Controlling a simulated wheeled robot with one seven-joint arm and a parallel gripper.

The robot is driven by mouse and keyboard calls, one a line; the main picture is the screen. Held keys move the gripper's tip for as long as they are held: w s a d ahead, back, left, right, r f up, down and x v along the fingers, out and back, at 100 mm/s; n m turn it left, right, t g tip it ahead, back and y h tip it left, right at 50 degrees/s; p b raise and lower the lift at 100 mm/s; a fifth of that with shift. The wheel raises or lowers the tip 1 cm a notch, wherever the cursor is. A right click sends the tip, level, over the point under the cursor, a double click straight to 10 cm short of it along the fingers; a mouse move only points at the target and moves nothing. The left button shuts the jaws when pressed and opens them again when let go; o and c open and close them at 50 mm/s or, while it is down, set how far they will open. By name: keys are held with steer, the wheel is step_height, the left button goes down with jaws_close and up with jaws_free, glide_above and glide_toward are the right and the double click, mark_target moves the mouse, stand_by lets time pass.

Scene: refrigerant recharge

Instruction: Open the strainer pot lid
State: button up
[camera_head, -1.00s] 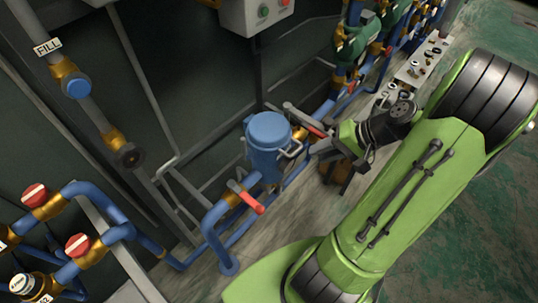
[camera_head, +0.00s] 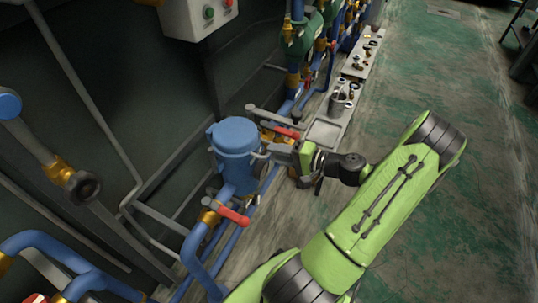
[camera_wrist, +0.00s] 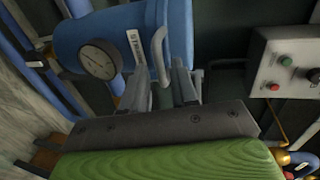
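The blue strainer pot (camera_head: 237,165) stands in the pipe run in the head view, with its round lid (camera_head: 236,132) seated on top. In the wrist view the pot's blue body (camera_wrist: 125,28) fills the upper left, with a dial gauge and a partly hidden label. A grey bar handle (camera_wrist: 158,48) stands out from the pot on its right. My gripper (camera_head: 272,151) is at the pot's right side. In the wrist view my gripper (camera_wrist: 165,82) has its two fingers apart, with the handle's lower end between them. I cannot tell whether they touch it.
A red-handled valve (camera_head: 232,214) sits in front of the pot, and another red lever (camera_head: 288,132) is just behind my gripper. A grey bench (camera_head: 327,131) with small parts runs behind. A control box (camera_head: 200,15) hangs on the wall. Green floor at right is open.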

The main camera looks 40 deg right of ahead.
steer(key=shift+x, duration=1.55)
steer(key=shift+c, duration=0.3)
jaws_close()
